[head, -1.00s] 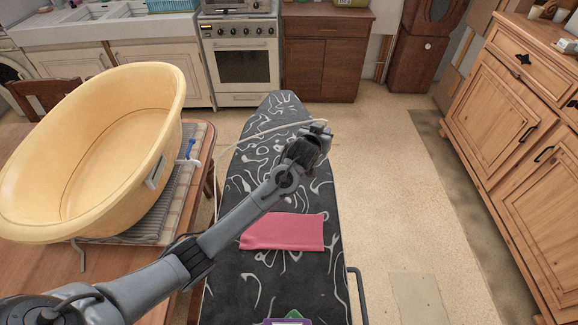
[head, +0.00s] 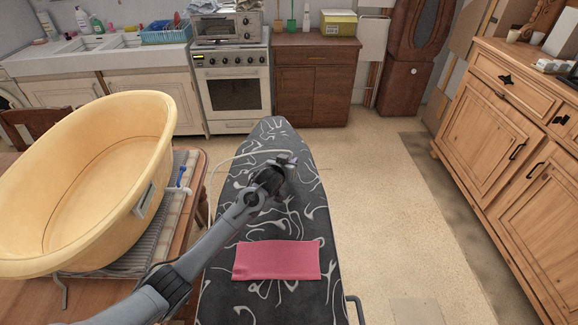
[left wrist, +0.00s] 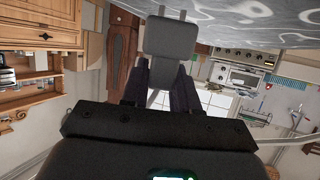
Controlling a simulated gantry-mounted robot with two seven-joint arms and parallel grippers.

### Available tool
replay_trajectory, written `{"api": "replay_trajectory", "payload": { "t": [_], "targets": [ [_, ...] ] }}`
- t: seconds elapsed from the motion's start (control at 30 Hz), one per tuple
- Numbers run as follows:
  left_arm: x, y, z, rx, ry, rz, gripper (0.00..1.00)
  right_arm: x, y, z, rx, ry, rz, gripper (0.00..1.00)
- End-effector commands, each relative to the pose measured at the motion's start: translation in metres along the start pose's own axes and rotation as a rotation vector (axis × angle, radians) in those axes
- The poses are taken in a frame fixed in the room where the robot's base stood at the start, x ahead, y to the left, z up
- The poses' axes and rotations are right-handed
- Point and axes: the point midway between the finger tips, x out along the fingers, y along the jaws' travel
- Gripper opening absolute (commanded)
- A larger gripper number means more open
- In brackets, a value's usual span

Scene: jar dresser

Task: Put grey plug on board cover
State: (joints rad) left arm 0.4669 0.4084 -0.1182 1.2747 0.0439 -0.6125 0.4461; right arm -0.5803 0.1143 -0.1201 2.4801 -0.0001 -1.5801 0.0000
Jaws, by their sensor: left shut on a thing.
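The board cover (head: 255,205) is black with white swirls and lies on a long ironing board that narrows to its far end. My left gripper (head: 286,162) is over the far half of the board, near its right side. In the left wrist view my left gripper (left wrist: 163,92) is shut on the grey plug (left wrist: 170,42), a dark grey block whose two prongs point away from the fingers. The board cover also shows upside down in the left wrist view (left wrist: 265,22). Whether the plug touches the cover is unclear. My right gripper is out of view.
A folded pink cloth (head: 277,261) lies on the near half of the board. A yellow tub (head: 85,190) stands on the wooden table at left. The floor right of the board is clear.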

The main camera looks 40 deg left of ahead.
Motion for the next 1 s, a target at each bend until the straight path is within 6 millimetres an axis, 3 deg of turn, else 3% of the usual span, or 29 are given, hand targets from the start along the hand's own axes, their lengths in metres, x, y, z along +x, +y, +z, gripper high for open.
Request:
{"api": "replay_trajectory", "payload": {
  "t": [0.1,0.5,0.53,0.7,1.0],
  "targets": [
    [0.0048,-0.0007,0.0113,0.0,0.0,-0.002,0.0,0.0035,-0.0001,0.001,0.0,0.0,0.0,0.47],
    [0.0061,0.0,0.0145,-0.001,0.001,0.0,0.0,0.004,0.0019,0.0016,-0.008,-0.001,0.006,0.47],
    [0.0063,0.0,0.0149,0.0,0.001,0.0,0.31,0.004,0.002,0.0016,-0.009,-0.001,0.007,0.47],
    [0.006,-0.0001,0.0145,0.0,0.0,-0.001,0.55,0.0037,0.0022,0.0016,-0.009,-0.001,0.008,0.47],
    [0.0056,-0.0002,0.0132,0.0,0.001,-0.001,0.55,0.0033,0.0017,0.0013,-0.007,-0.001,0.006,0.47]
  ]
}}
